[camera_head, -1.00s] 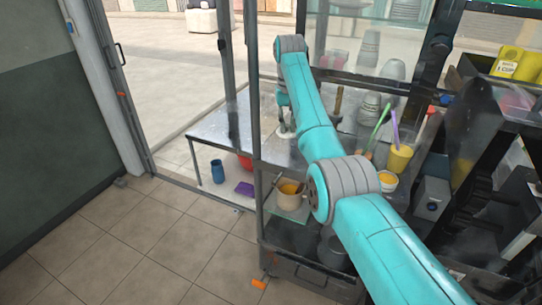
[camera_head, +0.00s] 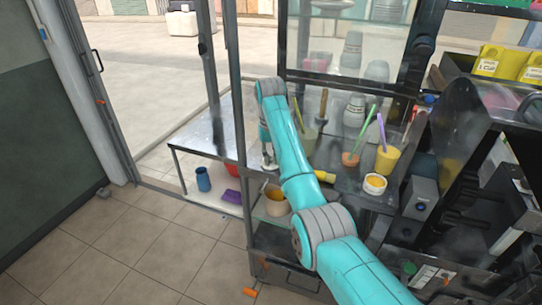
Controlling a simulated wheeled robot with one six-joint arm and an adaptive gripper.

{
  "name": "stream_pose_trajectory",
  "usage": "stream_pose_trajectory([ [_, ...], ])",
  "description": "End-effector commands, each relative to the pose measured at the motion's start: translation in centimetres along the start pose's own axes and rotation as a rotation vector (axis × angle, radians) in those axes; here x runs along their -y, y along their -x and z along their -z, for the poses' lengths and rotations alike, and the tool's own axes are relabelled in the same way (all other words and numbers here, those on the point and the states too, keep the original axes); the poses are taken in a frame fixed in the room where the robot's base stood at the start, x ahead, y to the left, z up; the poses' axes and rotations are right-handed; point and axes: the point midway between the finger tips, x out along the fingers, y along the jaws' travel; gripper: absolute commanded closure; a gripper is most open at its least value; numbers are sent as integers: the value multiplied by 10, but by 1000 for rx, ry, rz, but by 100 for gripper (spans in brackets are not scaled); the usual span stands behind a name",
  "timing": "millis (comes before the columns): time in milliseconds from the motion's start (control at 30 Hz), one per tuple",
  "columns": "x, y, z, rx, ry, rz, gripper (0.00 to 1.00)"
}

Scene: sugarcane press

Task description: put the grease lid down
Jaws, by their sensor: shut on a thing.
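My gripper (camera_head: 267,158) points down beside the left edge of the metal counter, mostly behind my teal arm. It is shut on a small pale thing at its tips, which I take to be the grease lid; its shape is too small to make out. A tan pot (camera_head: 276,203) with orange-yellow contents stands open on a lower shelf below and near my gripper. A small pale tub (camera_head: 375,184) with yellow contents stands open on the counter to the right of my arm.
On the counter stand a yellow cup (camera_head: 387,160), an orange-brown cup (camera_head: 350,159) and stacked grey cups (camera_head: 354,108). A yellow cylinder (camera_head: 325,176) lies beside my arm. A metal side table (camera_head: 200,140) is at left, with a blue cup (camera_head: 203,179) below. Dark door posts stand close by.

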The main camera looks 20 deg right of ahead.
Motion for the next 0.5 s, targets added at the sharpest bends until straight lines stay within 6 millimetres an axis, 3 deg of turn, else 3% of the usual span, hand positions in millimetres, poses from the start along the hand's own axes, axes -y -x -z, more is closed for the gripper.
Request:
stream_pose_trajectory([
  [233, 0, -2, 0, 1, 0, 0, 100],
  [267, 0, -2, 0, 0, 0, 0, 79],
  [333, 0, -2, 0, 0, 0, 0, 61],
  [367, 0, -2, 0, 0, 0, 0, 56],
  [500, 0, -2, 0, 0, 0, 0, 56],
])
